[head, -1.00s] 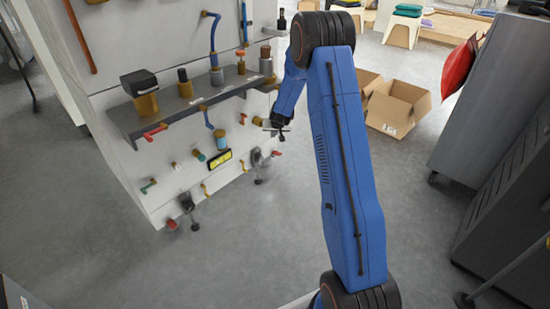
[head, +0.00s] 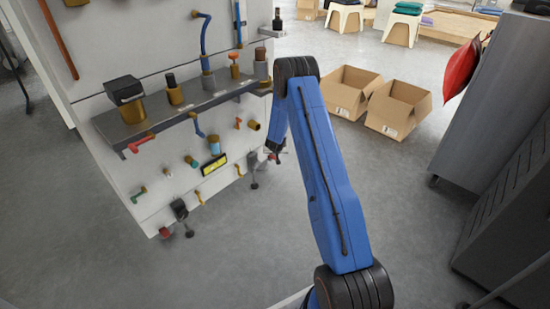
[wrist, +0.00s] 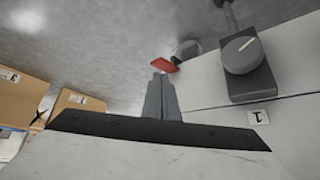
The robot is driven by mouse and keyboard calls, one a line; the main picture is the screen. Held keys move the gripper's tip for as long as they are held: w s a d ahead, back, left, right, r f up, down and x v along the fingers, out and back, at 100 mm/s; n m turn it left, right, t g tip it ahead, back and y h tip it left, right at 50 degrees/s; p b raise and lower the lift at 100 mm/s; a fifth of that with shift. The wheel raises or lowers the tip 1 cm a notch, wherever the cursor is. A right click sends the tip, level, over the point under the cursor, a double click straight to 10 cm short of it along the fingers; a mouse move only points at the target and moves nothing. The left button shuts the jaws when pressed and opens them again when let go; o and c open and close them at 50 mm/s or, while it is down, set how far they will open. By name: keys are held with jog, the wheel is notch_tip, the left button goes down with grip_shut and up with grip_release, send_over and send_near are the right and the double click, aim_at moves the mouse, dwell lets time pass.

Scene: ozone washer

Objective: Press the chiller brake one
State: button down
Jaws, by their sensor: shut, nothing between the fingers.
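A grey lever-like fitting (head: 253,169), one of two low on the white panel, stands close to my gripper; I cannot tell for sure which is chiller brake one. In the wrist view a grey block with a round knob (wrist: 240,55) sits at upper right, with a label (wrist: 259,117) bearing a "1" beside it. My gripper (head: 277,156) is at the panel's right edge. In the wrist view its fingers (wrist: 160,75) are shut and empty, pointing near a small red part (wrist: 164,65). Contact cannot be made out.
The other fitting (head: 180,211) is lower left on the panel. A grey shelf (head: 150,127) with several fittings juts out above. Several small valves and a yellow-framed display (head: 214,165) lie between. Cardboard boxes (head: 350,100) stand behind. Open floor lies right of the panel.

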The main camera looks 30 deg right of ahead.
dwell(0.3)
jog(key=x, duration=0.7)
dwell(0.6)
jog(key=s, duration=0.1)
jog(key=a, duration=0.1)
jog(key=s, duration=0.1)
jog(key=shift+s+a+f, duration=0.2)
jog(key=shift+s+f, duration=0.1)
jog(key=shift+s, duration=0.1)
dwell(0.4)
jog(key=v, duration=1.7)
jog(key=shift+r, duration=0.15)
